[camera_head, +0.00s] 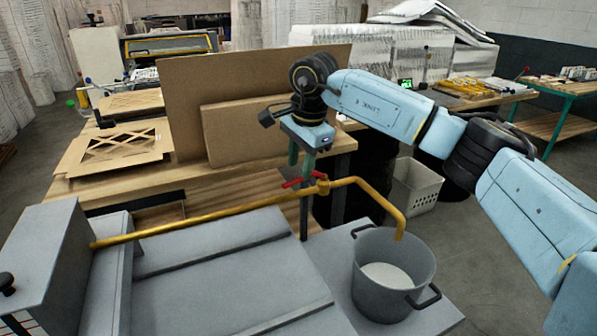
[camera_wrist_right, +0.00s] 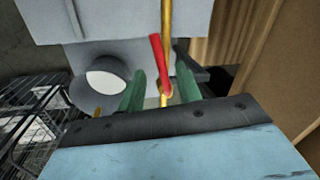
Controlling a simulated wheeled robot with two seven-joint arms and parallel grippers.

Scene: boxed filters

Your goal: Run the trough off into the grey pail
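A yellow pipe (camera_head: 200,216) runs from a grey box-like tank (camera_head: 45,265), likely the trough, to a bent spout over the grey pail (camera_head: 369,290). The pail has two dark handles and a pale round surface inside; I cannot tell whether that is liquid. No stream shows at the spout. A red valve lever (camera_head: 303,182) sits on the pipe, lying roughly along it. My right gripper (camera_head: 302,168) points down at the valve. In the right wrist view its green fingers (camera_wrist_right: 160,92) are apart, with the red lever (camera_wrist_right: 159,62) between them and gaps on both sides. My left gripper is out of view.
A wooden bench (camera_head: 140,180) with upright brown boards (camera_head: 255,95) stands close behind the valve. A white basket (camera_head: 416,187) is on the floor behind the pail. A wire rack (camera_wrist_right: 30,115) shows at left in the wrist view. The grey slab beside the pail is clear.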

